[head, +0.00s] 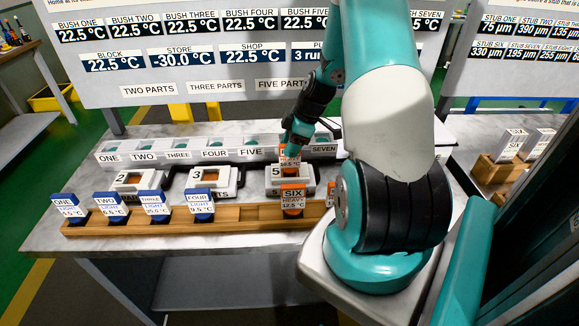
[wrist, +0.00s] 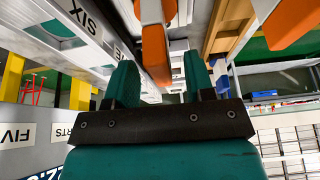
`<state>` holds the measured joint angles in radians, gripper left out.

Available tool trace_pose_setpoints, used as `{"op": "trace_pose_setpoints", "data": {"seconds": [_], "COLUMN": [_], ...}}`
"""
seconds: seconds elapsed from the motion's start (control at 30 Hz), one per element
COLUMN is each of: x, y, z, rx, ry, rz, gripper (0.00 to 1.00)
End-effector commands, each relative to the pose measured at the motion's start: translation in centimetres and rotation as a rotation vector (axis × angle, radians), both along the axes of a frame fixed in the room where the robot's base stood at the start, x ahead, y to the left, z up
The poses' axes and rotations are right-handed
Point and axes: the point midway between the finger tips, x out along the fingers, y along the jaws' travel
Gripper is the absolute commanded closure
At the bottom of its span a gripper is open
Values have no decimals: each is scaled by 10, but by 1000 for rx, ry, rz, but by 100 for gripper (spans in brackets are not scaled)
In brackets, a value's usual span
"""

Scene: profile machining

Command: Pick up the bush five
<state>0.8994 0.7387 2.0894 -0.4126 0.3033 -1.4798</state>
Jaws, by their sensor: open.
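An orange bush with a white card (head: 290,160) stands at the fixture marked 5 (head: 276,183). The card reads HEAVY, and its name line is too small or covered to read; its place suggests bush five. My gripper (head: 297,146) is right at the top of this bush. In the wrist view, my gripper's two teal fingers (wrist: 162,85) stand apart, with an orange and white piece (wrist: 155,50) showing between them. I cannot tell whether the fingers touch it.
The orange bush marked SIX (head: 292,200) stands just in front on the wooden rail (head: 236,216). Blue bushes ONE (head: 66,208) to FOUR (head: 199,203) stand on the rail to the left. Fixtures 2 (head: 131,182) and 3 (head: 205,180) are left. A numbered bin row (head: 215,153) runs behind.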

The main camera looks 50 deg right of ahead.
Motion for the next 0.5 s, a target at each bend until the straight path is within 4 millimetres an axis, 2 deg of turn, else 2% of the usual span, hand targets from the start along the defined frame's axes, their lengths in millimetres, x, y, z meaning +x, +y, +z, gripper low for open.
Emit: {"op": "trace_pose_setpoints", "data": {"seconds": [0.2,0.47,0.5], "x": [6,7,7], "y": [7,7,7], "z": [-23,-27,-27], "rx": [1,-2,-1], "ry": [1,0,-1], "rz": [1,-1,-1], "gripper": [51,51,56]}}
